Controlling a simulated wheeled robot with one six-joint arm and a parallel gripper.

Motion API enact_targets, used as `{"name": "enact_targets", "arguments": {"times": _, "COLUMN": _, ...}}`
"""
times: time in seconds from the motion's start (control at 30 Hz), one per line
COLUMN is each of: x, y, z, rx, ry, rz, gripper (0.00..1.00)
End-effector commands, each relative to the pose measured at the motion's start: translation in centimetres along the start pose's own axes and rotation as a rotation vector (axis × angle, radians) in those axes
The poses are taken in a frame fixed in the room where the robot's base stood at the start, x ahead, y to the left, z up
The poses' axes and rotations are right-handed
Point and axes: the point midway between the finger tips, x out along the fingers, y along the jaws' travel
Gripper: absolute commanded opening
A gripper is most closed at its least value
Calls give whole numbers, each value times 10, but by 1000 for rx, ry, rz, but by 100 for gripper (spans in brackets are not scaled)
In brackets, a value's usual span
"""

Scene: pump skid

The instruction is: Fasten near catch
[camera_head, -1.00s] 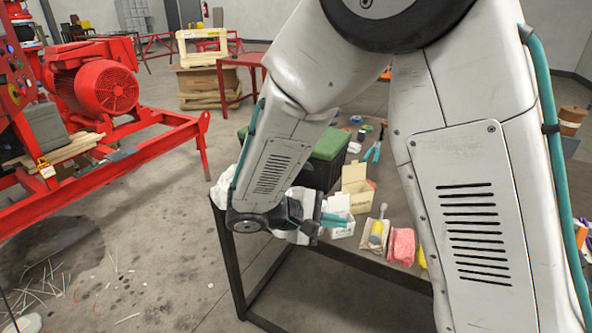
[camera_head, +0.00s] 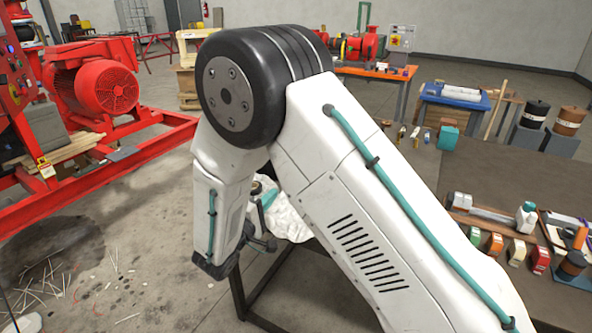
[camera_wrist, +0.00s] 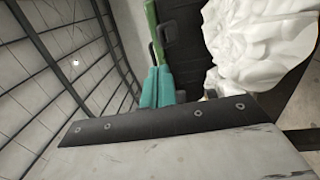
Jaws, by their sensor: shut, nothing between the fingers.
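My gripper (camera_head: 268,199) shows only in part in the head view, its teal fingers beside the white crumpled cloth (camera_head: 290,222). In the wrist view my gripper (camera_wrist: 157,72) has its two teal fingers together, with nothing between them. A black box side (camera_wrist: 183,45) with a green edge (camera_wrist: 151,22) is just past the fingertips. A small dark loop-like part on it (camera_wrist: 161,32) may be the catch; I cannot tell whether it is fastened. I cannot tell whether the fingers touch the box. My arm hides the box in the head view.
The white cloth (camera_wrist: 255,40) bulges close to the right of the fingers in the wrist view. The dark table (camera_head: 470,170) carries several bottles and small boxes at right. A red motor frame (camera_head: 95,165) stands at left, with open floor between.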

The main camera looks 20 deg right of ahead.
Motion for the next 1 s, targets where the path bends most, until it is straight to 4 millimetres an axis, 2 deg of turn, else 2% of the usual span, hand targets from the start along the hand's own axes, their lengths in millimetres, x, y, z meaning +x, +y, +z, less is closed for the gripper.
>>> {"name": "enact_targets", "arguments": {"times": 0.17, "x": 5, "y": 0, "z": 0, "rx": -1, "ry": -2, "rz": -1, "gripper": 0}}
{"name": "enact_targets", "arguments": {"times": 0.27, "x": 17, "y": 0, "z": 1, "rx": -1, "ry": -5, "rz": -1, "gripper": 0}}
{"name": "enact_targets", "arguments": {"times": 0.7, "x": 107, "y": 0, "z": 2, "rx": -1, "ry": -6, "rz": 0, "gripper": 0}}
{"name": "enact_targets", "arguments": {"times": 0.8, "x": 122, "y": 0, "z": 2, "rx": -1, "ry": -5, "rz": -1, "gripper": 0}}
{"name": "enact_targets", "arguments": {"times": 1.0, "x": 138, "y": 0, "z": 1, "rx": -2, "ry": -3, "rz": -1, "gripper": 0}}
